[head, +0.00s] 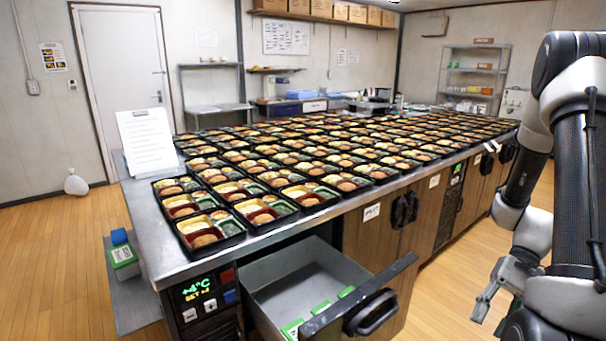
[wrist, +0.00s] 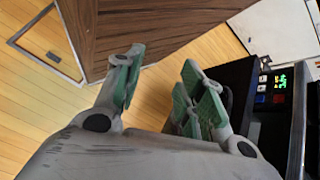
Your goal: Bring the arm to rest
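My arm stands at the right edge of the head view, beside the counter and over the wood floor. My gripper (head: 488,297) hangs low there, apart from the counter and the open drawer. In the wrist view my gripper (wrist: 160,82) shows two grey fingers with green pads, spread apart. Nothing is between them; the gap shows only wood floor and a wooden panel beyond.
A steel counter (head: 150,229) carries many filled bento trays. A drawer (head: 300,270) below stands pulled out, with green-labelled packs inside. A temperature display (head: 196,289) is left of it. A green-white box (head: 124,262) lies at left. Floor right of the drawer looks clear.

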